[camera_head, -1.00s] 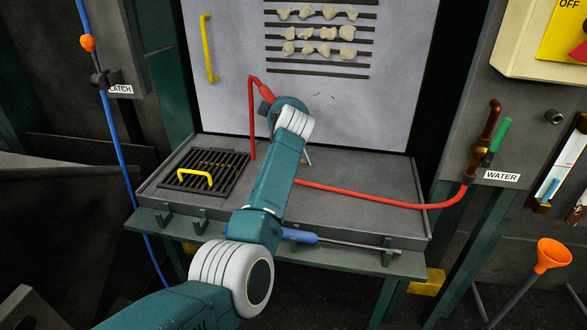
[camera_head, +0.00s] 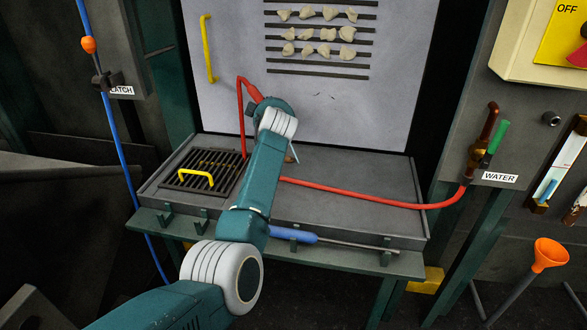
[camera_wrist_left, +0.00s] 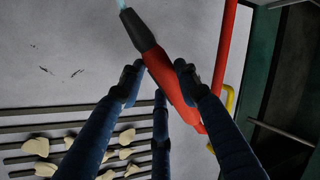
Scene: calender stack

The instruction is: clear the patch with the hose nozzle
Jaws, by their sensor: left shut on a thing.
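The hose nozzle is red with a dark tip and shows in the left wrist view (camera_wrist_left: 172,80). My left gripper (camera_wrist_left: 158,72) is shut around its red body, and a pale blue glow shows at the tip. In the head view the left gripper (camera_head: 262,100) is in front of the grey panel, left of and below the pale lumps, and its arm hides most of the nozzle. The patch of pale lumps (camera_head: 325,48) sits in rows across dark slots in the panel. The lumps also show in the wrist view (camera_wrist_left: 125,136), apart from the gripper. My right gripper is not in view.
The red hose (camera_head: 350,199) runs across the grey tray (camera_head: 365,178) to the water valve (camera_head: 478,155). A grate with a yellow handle (camera_head: 197,177) lies at left. A blue-handled tool (camera_head: 296,233) lies along the front ledge. A yellow handle (camera_head: 208,48) is on the panel.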

